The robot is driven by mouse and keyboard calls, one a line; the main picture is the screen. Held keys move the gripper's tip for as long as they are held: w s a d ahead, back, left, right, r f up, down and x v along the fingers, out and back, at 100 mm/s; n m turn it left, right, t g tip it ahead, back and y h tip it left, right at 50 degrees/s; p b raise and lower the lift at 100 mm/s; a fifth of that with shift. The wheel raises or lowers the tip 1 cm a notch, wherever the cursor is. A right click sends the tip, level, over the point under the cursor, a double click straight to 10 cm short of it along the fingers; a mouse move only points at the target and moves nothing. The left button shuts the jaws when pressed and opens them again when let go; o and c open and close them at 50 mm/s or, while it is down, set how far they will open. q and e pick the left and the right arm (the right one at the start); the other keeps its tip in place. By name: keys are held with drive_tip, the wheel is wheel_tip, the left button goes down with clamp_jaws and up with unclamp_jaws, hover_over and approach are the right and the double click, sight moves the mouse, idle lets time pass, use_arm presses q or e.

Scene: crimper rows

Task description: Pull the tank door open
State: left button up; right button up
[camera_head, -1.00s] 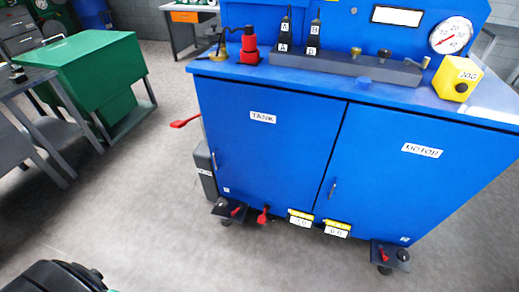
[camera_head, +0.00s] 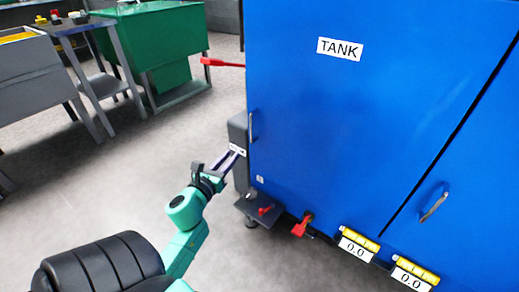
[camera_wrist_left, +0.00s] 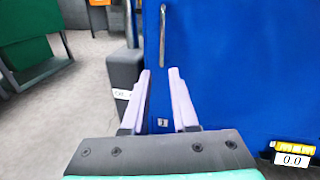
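The blue tank door (camera_head: 335,120) carries a TANK label (camera_head: 340,49) and is closed in the head view. Its metal handle (camera_head: 252,127) is a short upright bar at the door's left edge. The handle also shows in the left wrist view (camera_wrist_left: 163,35), above and beyond the fingertips. My left gripper (camera_head: 233,158) is just left of and below the handle, apart from it. In the left wrist view its two pale fingers (camera_wrist_left: 160,72) are spread with nothing between them. My right gripper is not in view.
A dark grey box (camera_head: 239,135) stands against the cabinet's left side. A red lever (camera_head: 222,62) sticks out left above it.

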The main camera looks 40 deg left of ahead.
use_arm(q)
drive_tip(key=r+m, duration=0.1)
drive_tip(key=r, duration=0.1)
drive_tip(key=b, duration=0.1)
hover_over(252, 142)
drive_tip(key=shift+w+a+f+t, duration=0.1)
drive_tip(key=shift+w+a+t, duration=0.05)
drive_tip(key=shift+a+t, duration=0.15)
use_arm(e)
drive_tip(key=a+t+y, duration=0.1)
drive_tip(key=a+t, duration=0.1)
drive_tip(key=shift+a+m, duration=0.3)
use_arm(q)
drive_tip(key=shift+c, duration=0.4)
clamp_jaws()
drive_tip(key=shift+d, duration=0.1)
